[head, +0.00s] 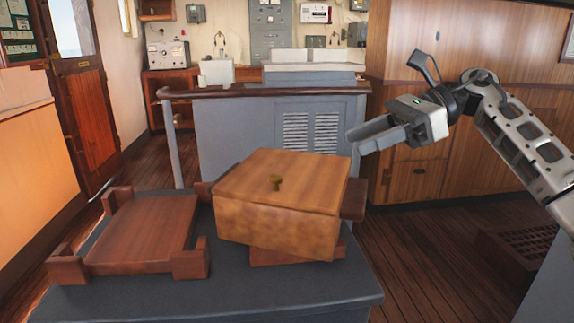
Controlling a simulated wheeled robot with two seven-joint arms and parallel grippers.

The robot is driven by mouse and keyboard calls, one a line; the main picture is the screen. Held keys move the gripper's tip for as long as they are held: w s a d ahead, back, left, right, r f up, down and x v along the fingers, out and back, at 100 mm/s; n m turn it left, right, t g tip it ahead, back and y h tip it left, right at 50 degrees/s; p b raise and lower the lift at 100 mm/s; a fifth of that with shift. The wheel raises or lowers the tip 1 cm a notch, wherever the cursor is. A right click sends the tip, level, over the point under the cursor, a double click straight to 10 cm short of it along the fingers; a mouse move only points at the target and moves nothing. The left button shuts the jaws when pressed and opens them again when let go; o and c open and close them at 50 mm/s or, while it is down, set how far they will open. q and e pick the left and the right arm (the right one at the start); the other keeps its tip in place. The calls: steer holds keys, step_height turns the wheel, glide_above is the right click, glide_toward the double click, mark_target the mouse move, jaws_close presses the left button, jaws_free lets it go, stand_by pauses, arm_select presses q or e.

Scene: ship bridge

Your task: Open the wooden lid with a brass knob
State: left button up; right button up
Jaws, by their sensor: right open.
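The wooden lid (312,179) is the light-brown top of a box (270,228), with a small brass knob (275,183) at its middle. The lid lies flat on the box and looks closed. The box stands on the dark grey table at the centre of the head view, with darker wood pieces showing at its sides and beneath it. My right gripper (362,138) is open and empty, above and to the right of the box, apart from the lid and knob. My left gripper is not in view.
A dark wooden tray (140,232) with raised corners lies on the table (250,293) left of the box. A grey console (270,130) with a wooden rail stands behind. Wood-panelled cabinets (440,150) are at the right. The table's front strip is clear.

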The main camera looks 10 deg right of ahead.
mark_target(276, 176)
steer(key=p+x, duration=0.1)
steer(key=x, duration=1.3)
steer(key=shift+s+r+p, duration=0.1)
steer(key=shift+r+p, duration=0.05)
steer(key=shift+p, duration=0.25)
jaws_close()
